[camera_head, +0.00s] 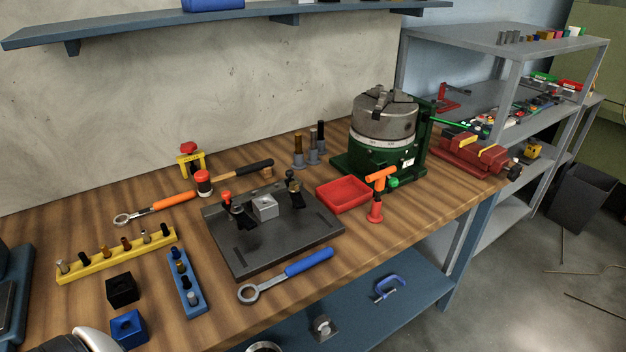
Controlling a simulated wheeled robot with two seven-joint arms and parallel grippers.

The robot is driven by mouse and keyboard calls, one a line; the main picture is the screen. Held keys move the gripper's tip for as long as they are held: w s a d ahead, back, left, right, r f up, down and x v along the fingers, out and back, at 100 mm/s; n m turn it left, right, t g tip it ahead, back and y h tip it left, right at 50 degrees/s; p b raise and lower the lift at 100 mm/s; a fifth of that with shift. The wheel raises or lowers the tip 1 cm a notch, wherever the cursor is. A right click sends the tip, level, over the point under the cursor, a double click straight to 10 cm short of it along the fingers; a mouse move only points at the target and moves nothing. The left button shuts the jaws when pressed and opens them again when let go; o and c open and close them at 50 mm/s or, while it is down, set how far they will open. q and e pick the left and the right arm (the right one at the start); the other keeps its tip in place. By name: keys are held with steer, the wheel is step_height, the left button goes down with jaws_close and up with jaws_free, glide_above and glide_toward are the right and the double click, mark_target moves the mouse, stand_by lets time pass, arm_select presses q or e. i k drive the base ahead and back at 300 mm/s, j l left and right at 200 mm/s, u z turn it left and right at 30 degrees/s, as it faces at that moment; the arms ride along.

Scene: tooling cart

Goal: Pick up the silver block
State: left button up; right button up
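The silver block (264,206) is a small light-grey cube with a round mark or hole on top. It sits on a dark fixture plate (300,231) in the middle of the wooden bench. A black clamp with an orange tip (236,214) stands at its left. Another black clamp (294,189) stands at its right, toward the back. I cannot tell whether either clamp touches the block. Neither of my grippers shows in the head view, and no gripper is at the block.
A blue-handled wrench (305,262) lies before the plate. A red tray (343,195) and an orange-topped red tool (376,205) are at its right, a green chuck stand (385,135) behind them. Blue (184,280) and yellow (116,257) racks lie left. A hammer (230,176) lies behind.

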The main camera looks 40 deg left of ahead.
mark_target(264, 213)
steer(key=u, duration=1.4)
